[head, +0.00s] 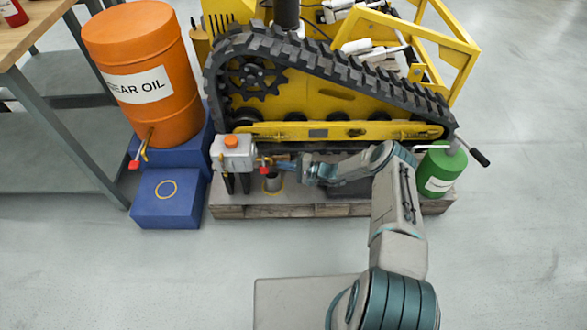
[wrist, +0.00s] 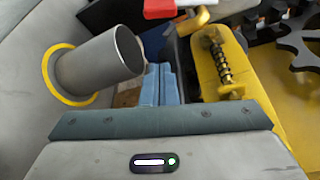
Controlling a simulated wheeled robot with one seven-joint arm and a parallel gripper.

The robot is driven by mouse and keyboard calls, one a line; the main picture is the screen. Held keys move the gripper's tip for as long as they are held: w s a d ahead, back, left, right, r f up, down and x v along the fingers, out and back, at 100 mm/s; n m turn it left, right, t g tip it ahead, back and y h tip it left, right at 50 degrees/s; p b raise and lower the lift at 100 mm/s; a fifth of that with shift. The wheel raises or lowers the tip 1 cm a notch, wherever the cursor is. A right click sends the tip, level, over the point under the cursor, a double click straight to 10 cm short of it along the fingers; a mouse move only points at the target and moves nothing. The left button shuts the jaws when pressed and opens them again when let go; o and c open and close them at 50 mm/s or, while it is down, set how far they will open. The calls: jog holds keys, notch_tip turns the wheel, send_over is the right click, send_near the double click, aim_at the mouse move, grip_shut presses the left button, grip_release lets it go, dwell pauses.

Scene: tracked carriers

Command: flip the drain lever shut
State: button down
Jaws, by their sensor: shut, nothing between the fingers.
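A grey box-shaped tank (head: 232,155) with an orange cap stands on dark legs at the left of the pallet. A red drain lever (head: 265,172) sits low on its right side. My gripper (head: 275,163) reaches in from the right and points at the tank. Its blue-grey fingers (wrist: 158,85) are together and empty in the wrist view. The red and white part (wrist: 165,8) at the top of the wrist view looks like the lever, ahead of the fingertips. I cannot tell whether they touch. A grey cup (head: 272,183) stands inside a yellow ring below the lever.
A yellow tracked carrier (head: 330,105) stands close behind my gripper. An orange gear oil drum (head: 150,60) with its own red-handled tap (head: 135,164) is at the left. A green can (head: 440,173) stands at the pallet's right. The floor in front is clear.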

jog(key=b+x, duration=0.1)
jog(key=x, duration=0.3)
jog(key=shift+a+f, duration=0.1)
jog(key=shift+f, duration=0.1)
jog(key=shift+s+r+p, duration=0.15)
jog(key=shift+s+r, duration=0.15)
jog(key=shift+s, duration=0.3)
jog(key=shift+s+r+p, duration=0.15)
jog(key=shift+s+r, duration=0.1)
jog(key=shift+s, duration=0.35)
jog(key=shift+s+r+p, duration=0.15)
jog(key=shift+s+r, duration=0.15)
jog(key=shift+s, duration=0.35)
